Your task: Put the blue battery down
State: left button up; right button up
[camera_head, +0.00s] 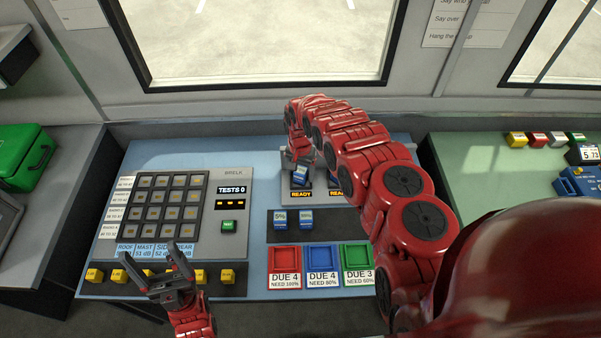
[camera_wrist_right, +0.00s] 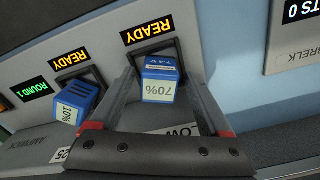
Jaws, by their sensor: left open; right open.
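A blue battery (camera_wrist_right: 158,85) marked 70% stands in a slot of the grey charger under a lit READY display. In the head view this battery (camera_head: 300,176) is partly covered by my right gripper (camera_head: 298,160). In the right wrist view the right gripper's fingers (camera_wrist_right: 162,90) are open, one on each side of the battery. I cannot tell whether they touch it. A second blue battery (camera_wrist_right: 75,103), marked 10%, stands in the neighbouring slot. My left gripper (camera_head: 172,277) is open and empty above the front left of the blue desk.
Two more blue batteries (camera_head: 306,219) stand on a dark strip before the charger. Red (camera_head: 285,257), blue (camera_head: 322,257) and green (camera_head: 357,255) trays lie at the front. A button panel (camera_head: 168,205) and several yellow blocks (camera_head: 227,276) are at the left. My right arm hides the charger's right part.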

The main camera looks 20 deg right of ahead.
aim_at(300, 170)
notch_tip(300, 170, up, 8)
jog(key=b, duration=0.2)
jog(key=shift+b, duration=0.35)
notch_tip(300, 170, up, 4)
jog(key=shift+f+p, duration=0.2)
jog(key=shift+p, duration=0.9)
jog(key=shift+f, duration=0.1)
